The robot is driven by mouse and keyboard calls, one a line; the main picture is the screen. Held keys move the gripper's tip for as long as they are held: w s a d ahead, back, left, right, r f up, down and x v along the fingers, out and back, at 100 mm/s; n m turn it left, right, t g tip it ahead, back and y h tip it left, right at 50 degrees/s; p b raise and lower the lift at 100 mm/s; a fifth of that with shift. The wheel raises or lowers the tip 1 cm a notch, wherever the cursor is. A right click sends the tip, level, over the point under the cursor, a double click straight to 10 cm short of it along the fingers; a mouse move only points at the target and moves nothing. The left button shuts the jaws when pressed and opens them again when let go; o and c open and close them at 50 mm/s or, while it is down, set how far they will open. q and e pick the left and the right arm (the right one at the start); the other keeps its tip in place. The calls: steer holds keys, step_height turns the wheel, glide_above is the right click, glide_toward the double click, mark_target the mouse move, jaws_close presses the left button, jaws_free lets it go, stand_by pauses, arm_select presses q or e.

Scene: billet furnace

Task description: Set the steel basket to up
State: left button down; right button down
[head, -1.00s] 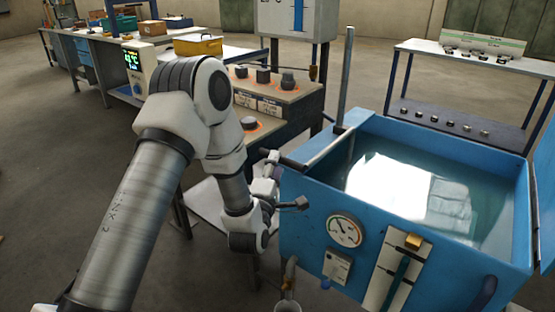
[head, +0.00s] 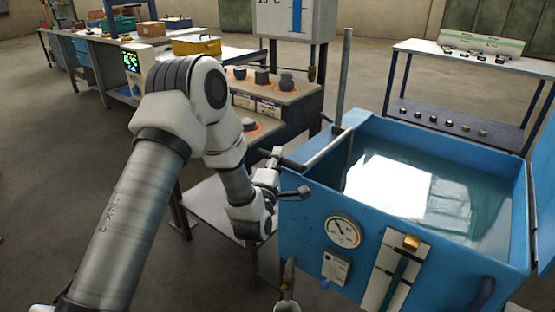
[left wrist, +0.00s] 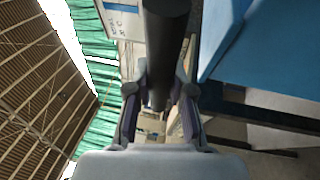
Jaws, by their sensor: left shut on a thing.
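The blue water tank (head: 300,240) stands at the right. A dark bar handle (head: 284,159) sticks out at its back left corner, joined to a pale rod (head: 328,148) near an upright post (head: 344,80). My left gripper (head: 268,172) is at the handle, left of the tank. In the left wrist view, the dark round handle (left wrist: 165,45) lies between the two fingers (left wrist: 160,105), which are shut on it. I cannot make out the steel basket; bright patches cover the water. My right gripper is not in view.
A control desk with knobs (head: 275,95) stands behind my left arm. A gauge (head: 344,231) and a sight panel (head: 393,268) are on the tank's front. A rack table (head: 470,60) stands behind the tank. Open floor lies at the left.

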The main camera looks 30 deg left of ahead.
arm_select(q)
step_height(320, 180, up, 24)
steer(key=p, duration=0.9)
steer(key=shift+f+p, duration=0.25)
steer(key=shift+p, duration=0.15)
steer(key=shift+r, duration=0.1)
steer(key=c, duration=1.1)
jaws_free()
steer(key=shift+o, duration=0.4)
steer(key=shift+f, duration=0.25)
steer(key=v, duration=0.7)
steer(key=shift+s, duration=0.2)
steer(key=shift+d, duration=0.1)
